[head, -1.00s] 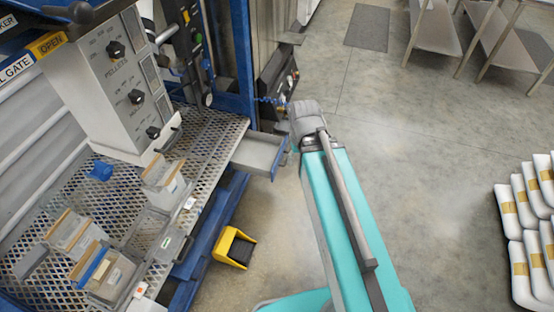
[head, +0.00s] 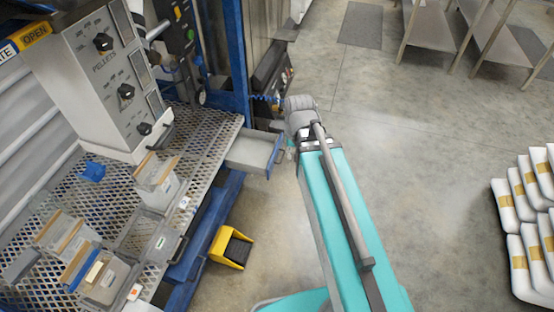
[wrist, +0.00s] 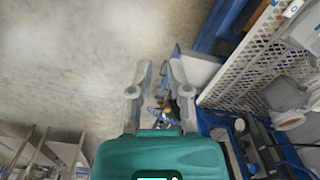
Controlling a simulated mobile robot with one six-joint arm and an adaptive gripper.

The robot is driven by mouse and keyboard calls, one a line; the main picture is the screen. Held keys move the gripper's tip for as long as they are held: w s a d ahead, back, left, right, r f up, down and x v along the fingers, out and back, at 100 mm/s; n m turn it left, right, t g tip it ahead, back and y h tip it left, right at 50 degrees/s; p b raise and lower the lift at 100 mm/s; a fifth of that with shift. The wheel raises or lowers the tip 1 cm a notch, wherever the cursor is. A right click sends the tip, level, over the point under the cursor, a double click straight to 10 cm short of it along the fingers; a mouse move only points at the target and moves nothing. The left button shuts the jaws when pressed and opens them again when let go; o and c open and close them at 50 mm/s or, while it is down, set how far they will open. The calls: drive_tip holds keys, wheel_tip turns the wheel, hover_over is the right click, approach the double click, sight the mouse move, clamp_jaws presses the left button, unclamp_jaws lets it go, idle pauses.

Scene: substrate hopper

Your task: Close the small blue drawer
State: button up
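The small drawer (head: 254,151) stands pulled out from the side of the bench in the head view. It has a pale grey open tray and a blue front edge. It also shows in the wrist view (wrist: 196,72), just beyond the right finger. My gripper (wrist: 160,72) is open, with two grey fingers apart and nothing visible between them. In the head view my gripper is mostly hidden behind my arm's end, just right of the drawer front. I cannot tell whether it touches the drawer.
The perforated bench (head: 205,140) carries several clear bins and a blue item (head: 92,171). A grey control box (head: 105,75) stands over it. A yellow foot pedal (head: 231,247) is on the floor below. White bags (head: 540,230) are stacked at right. The middle floor is clear.

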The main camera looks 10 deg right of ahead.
sight(274, 160)
drive_tip(key=w+d+f+m+b, duration=0.1)
drive_tip(key=w+f+m+b, duration=0.2)
drive_tip(key=w+f+b, duration=0.3)
drive_tip(key=w+d+f+m+y+b, duration=0.1)
drive_tip(key=w+f+m+b, duration=0.3)
drive_tip(key=w+f+b, duration=0.1)
drive_tip(key=w+d+f+m+t+y+b, duration=0.1)
drive_tip(key=w+f+m+b, duration=0.3)
drive_tip(key=w+f+b, duration=0.2)
drive_tip(key=shift+d+b+x, duration=0.15)
drive_tip(key=shift+b+x, duration=0.4)
drive_tip(key=shift+x, duration=0.15)
drive_tip(key=shift+d+b+x, duration=0.1)
drive_tip(key=shift+b+x, duration=0.4)
drive_tip(key=shift+x, duration=0.2)
clamp_jaws()
drive_tip(key=w+d+f+m+y+b, duration=0.1)
drive_tip(key=w+d+f+m+b, duration=0.1)
drive_tip(key=w+f+m+b, duration=0.3)
drive_tip(key=w+d+f+m+t+b, duration=0.1)
drive_tip(key=w+d+f+m+b, duration=0.2)
drive_tip(key=w+f+m+b, duration=0.3)
drive_tip(key=w+f+b, duration=0.4)
drive_tip(key=b, duration=0.1)
drive_tip(key=shift+d+f+y, duration=0.25)
drive_tip(key=shift+d+y, duration=0.05)
drive_tip(key=shift+y, duration=0.1)
drive_tip(key=shift+w, duration=0.1)
drive_tip(key=shift+f, duration=0.1)
